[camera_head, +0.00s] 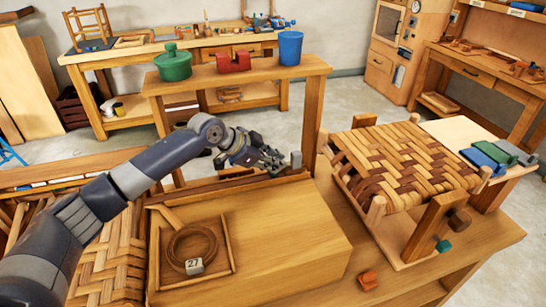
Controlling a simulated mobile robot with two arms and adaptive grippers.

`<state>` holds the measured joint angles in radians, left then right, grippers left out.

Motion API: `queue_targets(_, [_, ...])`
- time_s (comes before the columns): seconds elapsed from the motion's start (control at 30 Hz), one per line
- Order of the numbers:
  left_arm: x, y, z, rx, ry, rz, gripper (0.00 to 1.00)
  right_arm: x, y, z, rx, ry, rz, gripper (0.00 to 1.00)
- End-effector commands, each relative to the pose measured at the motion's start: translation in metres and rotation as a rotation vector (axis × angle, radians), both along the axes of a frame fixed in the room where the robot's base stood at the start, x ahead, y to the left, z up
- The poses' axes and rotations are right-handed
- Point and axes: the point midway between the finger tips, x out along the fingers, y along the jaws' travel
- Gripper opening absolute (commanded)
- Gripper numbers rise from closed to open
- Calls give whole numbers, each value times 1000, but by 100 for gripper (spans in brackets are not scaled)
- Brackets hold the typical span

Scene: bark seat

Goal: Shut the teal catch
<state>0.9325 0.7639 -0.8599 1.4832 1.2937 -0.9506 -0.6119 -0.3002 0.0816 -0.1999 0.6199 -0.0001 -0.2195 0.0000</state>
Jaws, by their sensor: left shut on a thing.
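A small teal piece (443,246), which looks like the teal catch, sits low on the front of the wooden frame under the woven seat (405,160). Whether it is open or shut is too small to tell. My left gripper (279,160) is over the back edge of the wooden box, well to the left of the teal piece. It is shut on a small grey piece (296,160), partly hidden by the fingers. My right gripper is not in view.
A wooden box (290,240) fills the bench's middle, with a coil (192,245) and a "27" tag on top. An orange piece (368,280) lies at the bench front. A dark knob (459,221) juts out near the teal piece. Coloured blocks (490,155) lie at right.

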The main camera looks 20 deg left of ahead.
Motion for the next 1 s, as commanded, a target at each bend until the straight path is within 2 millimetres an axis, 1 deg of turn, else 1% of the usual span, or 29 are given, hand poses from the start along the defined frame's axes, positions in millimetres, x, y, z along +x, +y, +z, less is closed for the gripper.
queue_targets(0.1, [-6, -2, -3, 47, -60, -2, 0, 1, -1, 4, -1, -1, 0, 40])
queue_targets(0.3, [-9, -5, -5, 95, -134, -1, 0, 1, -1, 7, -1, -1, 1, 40])
queue_targets(0.7, [-10, -6, -5, 105, -151, -3, 0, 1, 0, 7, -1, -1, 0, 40])
queue_targets(0.73, [-10, -6, -5, 104, -151, -3, 18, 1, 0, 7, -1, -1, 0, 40])
queue_targets(0.77, [-10, -6, -5, 104, -150, -3, 24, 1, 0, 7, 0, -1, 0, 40])
queue_targets(0.8, [-10, -6, -5, 104, -150, -3, 33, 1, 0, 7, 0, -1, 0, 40])
queue_targets(1.0, [-10, -6, -4, 103, -151, -2, 33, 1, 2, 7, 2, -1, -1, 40])
